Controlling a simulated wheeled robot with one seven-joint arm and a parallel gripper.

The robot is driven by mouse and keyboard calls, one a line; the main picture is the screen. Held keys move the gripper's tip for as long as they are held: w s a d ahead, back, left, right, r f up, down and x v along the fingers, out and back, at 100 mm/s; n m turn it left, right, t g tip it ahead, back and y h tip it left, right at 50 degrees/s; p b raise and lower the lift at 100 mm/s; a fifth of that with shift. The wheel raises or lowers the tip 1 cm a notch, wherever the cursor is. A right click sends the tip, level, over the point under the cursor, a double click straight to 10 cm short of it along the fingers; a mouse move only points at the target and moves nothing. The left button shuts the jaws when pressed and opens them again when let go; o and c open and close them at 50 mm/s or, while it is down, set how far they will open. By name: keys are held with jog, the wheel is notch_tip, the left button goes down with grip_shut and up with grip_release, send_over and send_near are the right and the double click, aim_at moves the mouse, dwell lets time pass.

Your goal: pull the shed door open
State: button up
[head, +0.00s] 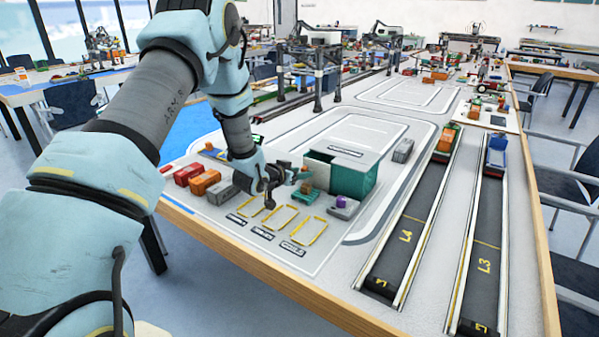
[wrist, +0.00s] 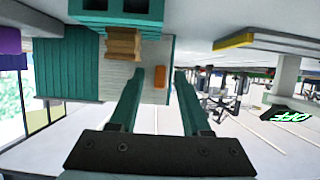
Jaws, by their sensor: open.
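The shed (head: 352,178) is a teal box on the layout table, right of my gripper (head: 287,177) in the head view. In the wrist view, which looks upside down, the shed shows a teal ribbed wall (wrist: 68,65) and a pale ribbed panel (wrist: 112,78) that looks like the door. A small orange bar (wrist: 160,79), perhaps its handle, stands out on the pale panel. My gripper (wrist: 160,75) is open and empty, its teal fingertips either side of the bar in the picture. I cannot tell whether they reach around it.
A brown block (wrist: 123,43) on a teal block (wrist: 118,14) stands close by the fingers. A grey block with a purple piece (head: 341,202) is right of it. Red (head: 187,174) and orange (head: 205,182) containers are left. Yellow-outlined bays (head: 281,217) in front are empty.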

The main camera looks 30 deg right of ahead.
grip_shut()
dwell(0.3)
dwell(1.1)
